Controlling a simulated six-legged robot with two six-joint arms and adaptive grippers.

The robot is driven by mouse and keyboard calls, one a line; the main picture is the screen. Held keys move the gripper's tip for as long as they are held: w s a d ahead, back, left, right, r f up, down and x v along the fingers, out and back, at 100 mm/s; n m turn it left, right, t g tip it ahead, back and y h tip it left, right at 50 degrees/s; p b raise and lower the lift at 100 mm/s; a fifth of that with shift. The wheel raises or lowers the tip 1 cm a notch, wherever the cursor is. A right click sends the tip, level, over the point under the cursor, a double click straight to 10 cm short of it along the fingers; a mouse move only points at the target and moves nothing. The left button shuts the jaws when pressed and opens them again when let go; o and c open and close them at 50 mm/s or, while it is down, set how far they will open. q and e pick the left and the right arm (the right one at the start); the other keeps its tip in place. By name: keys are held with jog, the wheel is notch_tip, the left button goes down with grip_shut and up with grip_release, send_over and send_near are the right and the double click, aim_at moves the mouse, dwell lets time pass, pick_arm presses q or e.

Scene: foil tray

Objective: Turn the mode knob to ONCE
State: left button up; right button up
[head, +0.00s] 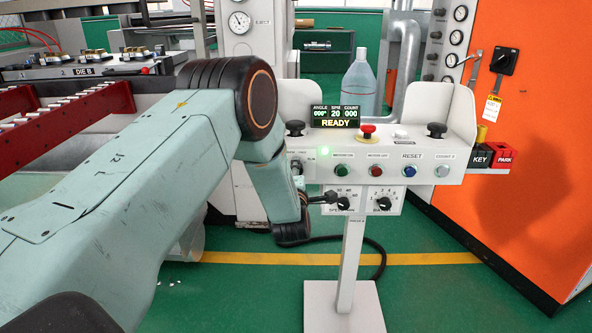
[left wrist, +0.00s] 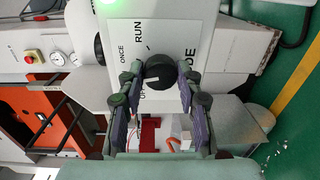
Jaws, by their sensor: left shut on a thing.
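The black round mode knob (left wrist: 159,72) sits on a white panel in the left wrist view, with the labels ONCE, RUN and a partly covered one around it. Its white mark points left in that view, slightly downward, on the side of ONCE and the covered label; I cannot tell exactly which it meets. My left gripper (left wrist: 158,76) is shut on the knob, one finger on each side. My right gripper is not in view.
The white console (head: 440,172) stands on a post, with a lit READY display (head: 335,116), a red emergency button (head: 367,131) and several push buttons. A lower box (head: 364,201) carries two black knobs. An orange machine (head: 545,130) stands at right.

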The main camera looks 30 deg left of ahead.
pick_arm(q)
jog(key=m+p, duration=0.2)
jog(key=m, duration=0.3)
jog(key=shift+m, duration=0.4)
jog(key=shift+f, duration=0.1)
dwell(0.3)
jog(key=o, duration=1.2)
jog(key=shift+c, duration=0.2)
jog(key=shift+d, duration=0.1)
jog(key=v, duration=1.2)
jog(key=shift+w+m, duration=0.1)
jog(key=shift+m, duration=0.2)
